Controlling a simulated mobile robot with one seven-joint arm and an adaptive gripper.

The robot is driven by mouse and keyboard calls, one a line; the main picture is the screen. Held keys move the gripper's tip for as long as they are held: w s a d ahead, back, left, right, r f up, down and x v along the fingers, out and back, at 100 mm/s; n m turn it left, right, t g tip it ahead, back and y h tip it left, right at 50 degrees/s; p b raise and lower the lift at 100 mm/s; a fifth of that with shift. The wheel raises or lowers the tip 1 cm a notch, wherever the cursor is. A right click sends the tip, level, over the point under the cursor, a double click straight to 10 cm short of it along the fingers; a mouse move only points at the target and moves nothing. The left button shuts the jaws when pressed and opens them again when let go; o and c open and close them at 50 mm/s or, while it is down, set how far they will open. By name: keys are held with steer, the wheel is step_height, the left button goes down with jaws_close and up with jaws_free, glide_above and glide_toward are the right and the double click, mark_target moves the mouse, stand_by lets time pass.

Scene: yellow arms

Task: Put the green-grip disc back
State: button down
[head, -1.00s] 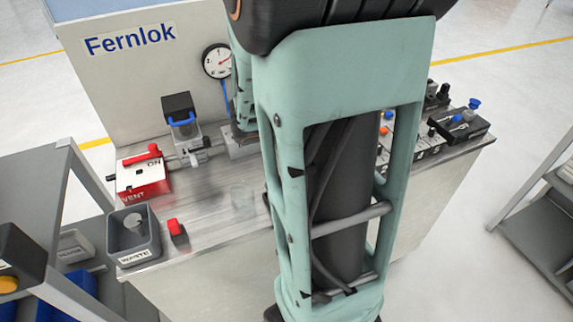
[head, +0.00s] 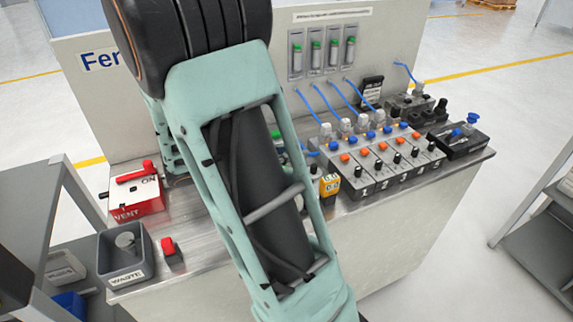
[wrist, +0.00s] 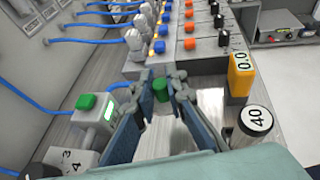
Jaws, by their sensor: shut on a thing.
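My gripper (wrist: 161,84) shows in the wrist view, with its two blue-grey fingers shut on the green-grip disc (wrist: 160,88). The green grip sits between the fingertips, over the metal bench top; the rest of the disc is hard to make out. In the head view my arm hides the gripper and the disc.
A green-buttoned device (wrist: 95,108) stands left of the fingers. A yellow 0.0 meter (wrist: 241,72) and a round 40 dial (wrist: 256,120) stand right. Several numbered modules (head: 385,160) with blue hoses line the bench. A waste bin (head: 126,262) and red vent box (head: 136,195) stand left.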

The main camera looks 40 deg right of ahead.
steer(key=f, duration=0.2)
steer(key=f+b, duration=0.1)
steer(key=shift+w+a+f, duration=0.3)
steer(key=shift+a+f, duration=0.05)
steer(key=shift+f, duration=0.2)
steer(key=shift+f+b, duration=0.3)
steer(key=shift+f, duration=0.3)
steer(key=c, duration=2)
jaws_free()
steer(key=shift+o, duration=0.2)
